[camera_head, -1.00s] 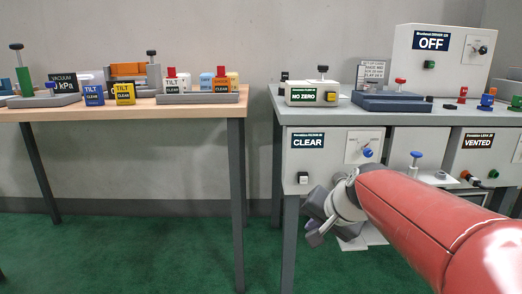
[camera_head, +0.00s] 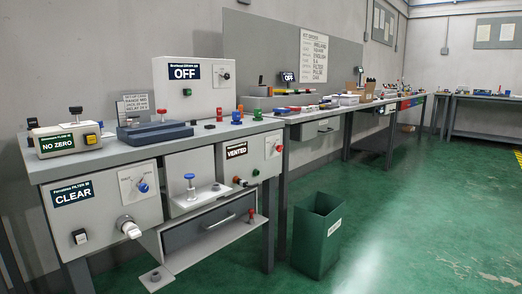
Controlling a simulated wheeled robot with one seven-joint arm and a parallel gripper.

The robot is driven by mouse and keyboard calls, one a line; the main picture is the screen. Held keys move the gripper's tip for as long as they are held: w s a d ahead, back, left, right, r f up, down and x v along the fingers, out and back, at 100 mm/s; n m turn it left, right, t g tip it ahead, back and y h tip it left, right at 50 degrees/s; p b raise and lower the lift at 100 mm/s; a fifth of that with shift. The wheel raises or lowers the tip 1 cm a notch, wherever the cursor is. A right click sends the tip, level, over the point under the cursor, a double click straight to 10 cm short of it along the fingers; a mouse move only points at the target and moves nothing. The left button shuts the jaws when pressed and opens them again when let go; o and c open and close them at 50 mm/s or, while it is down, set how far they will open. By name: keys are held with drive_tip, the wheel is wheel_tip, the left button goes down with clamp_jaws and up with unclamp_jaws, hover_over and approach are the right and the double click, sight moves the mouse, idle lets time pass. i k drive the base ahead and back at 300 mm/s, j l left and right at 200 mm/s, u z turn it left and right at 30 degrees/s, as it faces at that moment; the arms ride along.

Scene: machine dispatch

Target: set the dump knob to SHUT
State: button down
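No knob in view has a readable "dump" label. A box with a display reading VENTED (camera_head: 236,151) is mounted under the bench top. On its right part is a small pale dial panel (camera_head: 273,142) with a red knob (camera_head: 279,148); its markings are too small to read. To the left, a box reading CLEAR (camera_head: 73,193) carries a blue knob (camera_head: 143,187) on a white dial panel. Its pointing direction cannot be read surely. My gripper and arm are not in view.
A bench (camera_head: 105,158) bears a NO ZERO box (camera_head: 68,140) and an OFF box (camera_head: 190,85). An open drawer tray (camera_head: 215,237) juts out below. A green bin (camera_head: 317,236) stands on the floor to the right. The green floor beyond is free.

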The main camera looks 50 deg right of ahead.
sight(279, 148)
drive_tip(key=z, duration=1.55)
